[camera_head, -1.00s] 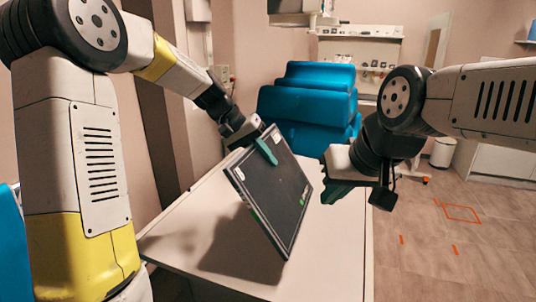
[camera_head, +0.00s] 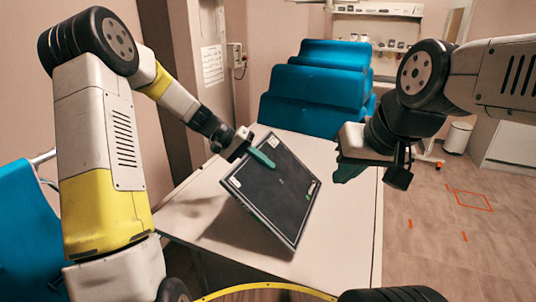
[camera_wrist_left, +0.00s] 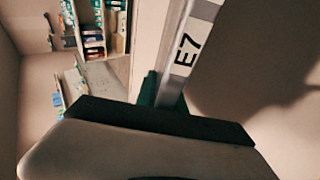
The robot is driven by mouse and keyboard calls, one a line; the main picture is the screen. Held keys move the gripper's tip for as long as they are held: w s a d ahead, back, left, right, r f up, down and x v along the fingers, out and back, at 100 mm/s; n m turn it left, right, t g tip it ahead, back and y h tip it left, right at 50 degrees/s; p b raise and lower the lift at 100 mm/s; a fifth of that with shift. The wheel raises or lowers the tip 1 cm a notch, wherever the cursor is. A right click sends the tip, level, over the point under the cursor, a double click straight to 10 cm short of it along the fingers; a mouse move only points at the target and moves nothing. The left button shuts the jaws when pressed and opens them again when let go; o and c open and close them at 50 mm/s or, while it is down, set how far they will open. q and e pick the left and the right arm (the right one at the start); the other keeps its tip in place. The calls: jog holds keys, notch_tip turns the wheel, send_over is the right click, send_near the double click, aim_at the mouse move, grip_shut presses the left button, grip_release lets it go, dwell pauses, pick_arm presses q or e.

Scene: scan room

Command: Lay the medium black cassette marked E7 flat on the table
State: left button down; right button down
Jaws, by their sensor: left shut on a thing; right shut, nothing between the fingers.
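The black cassette (camera_head: 275,192) is a flat dark panel with a light edge, held tilted above the white table (camera_head: 340,225), its shadow falling on the table top. In the left wrist view its edge carries a white label reading E7 (camera_wrist_left: 184,52). My left gripper (camera_head: 262,158) is shut on the cassette's upper left edge. I cannot tell whether the lowest corner touches the table. My right gripper (camera_head: 350,168) is shut and empty, to the right of the cassette near the table's right edge.
A blue padded chair (camera_head: 318,90) stands behind the table. Another blue seat (camera_head: 38,235) is at the lower left. Orange marks (camera_head: 472,200) lie on the open floor to the right. A shelf with colourful boxes (camera_wrist_left: 95,30) shows in the left wrist view.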

pick_arm(q)
jog(key=shift+w+a+f+g+h, duration=0.15)
jog(key=shift+a+f+h, duration=0.25)
jog(key=shift+f, duration=0.5)
jog(key=shift+w+a+f+g+h, duration=0.1)
jog(key=shift+w+a+f+h, duration=0.1)
jog(key=shift+a+f+h, duration=0.45)
jog(key=shift+w+a+f+g+h, duration=0.1)
jog(key=shift+w+a+f+h, duration=0.1)
jog(key=shift+f, duration=0.9)
jog(key=c, duration=1)
grip_release()
jog(key=shift+a, duration=0.15)
jog(key=shift+v, duration=2.4)
